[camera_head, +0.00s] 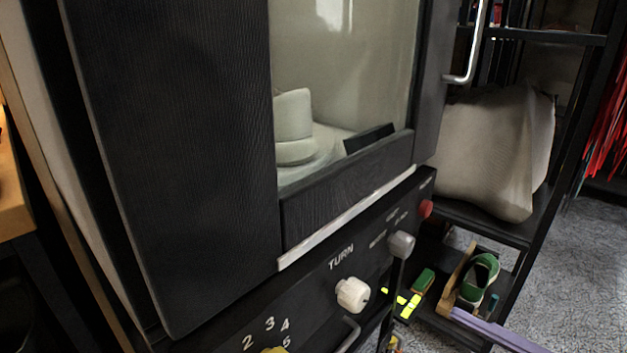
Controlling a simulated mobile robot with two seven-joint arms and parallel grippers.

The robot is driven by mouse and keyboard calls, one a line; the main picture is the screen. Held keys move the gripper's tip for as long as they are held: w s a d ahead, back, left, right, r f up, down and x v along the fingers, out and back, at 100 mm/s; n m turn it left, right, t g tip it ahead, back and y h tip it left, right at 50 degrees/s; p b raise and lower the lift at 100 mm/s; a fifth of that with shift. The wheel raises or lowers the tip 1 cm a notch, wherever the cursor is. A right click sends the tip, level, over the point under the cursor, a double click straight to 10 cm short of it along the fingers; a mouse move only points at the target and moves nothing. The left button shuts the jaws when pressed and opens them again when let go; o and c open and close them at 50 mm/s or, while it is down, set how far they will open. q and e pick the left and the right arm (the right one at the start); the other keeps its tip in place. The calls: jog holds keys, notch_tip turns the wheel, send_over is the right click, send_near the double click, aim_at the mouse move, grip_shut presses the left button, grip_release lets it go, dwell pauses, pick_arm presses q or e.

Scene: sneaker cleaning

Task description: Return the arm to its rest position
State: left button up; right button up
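Neither of my grippers shows in the head view, and I see no part of my arms that I can be sure of. A green and white sneaker (478,279) rests low at the right, beside a wooden piece (459,280). A green brush-like item (423,281) and yellow-green pieces (402,303) lie to its left on a dark low shelf. Nothing is seen touching the sneaker from above.
A large black cabinet machine (180,150) with a glass window (345,80) fills the left and middle. Its panel carries a white knob (353,294), a grey knob (401,245) and a red button (426,208). A beige bag (495,150) sits on a shelf. Grey carpet (575,270) lies clear at right.

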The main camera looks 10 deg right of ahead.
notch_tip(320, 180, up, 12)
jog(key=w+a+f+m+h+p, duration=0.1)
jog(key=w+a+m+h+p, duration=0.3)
jog(key=p, duration=0.9)
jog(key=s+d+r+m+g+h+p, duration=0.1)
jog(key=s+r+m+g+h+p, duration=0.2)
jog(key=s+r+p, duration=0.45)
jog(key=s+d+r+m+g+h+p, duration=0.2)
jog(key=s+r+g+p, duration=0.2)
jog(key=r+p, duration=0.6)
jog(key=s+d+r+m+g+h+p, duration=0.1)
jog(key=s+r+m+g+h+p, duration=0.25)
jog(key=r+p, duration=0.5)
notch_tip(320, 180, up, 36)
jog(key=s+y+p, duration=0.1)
jog(key=p, duration=3.3)
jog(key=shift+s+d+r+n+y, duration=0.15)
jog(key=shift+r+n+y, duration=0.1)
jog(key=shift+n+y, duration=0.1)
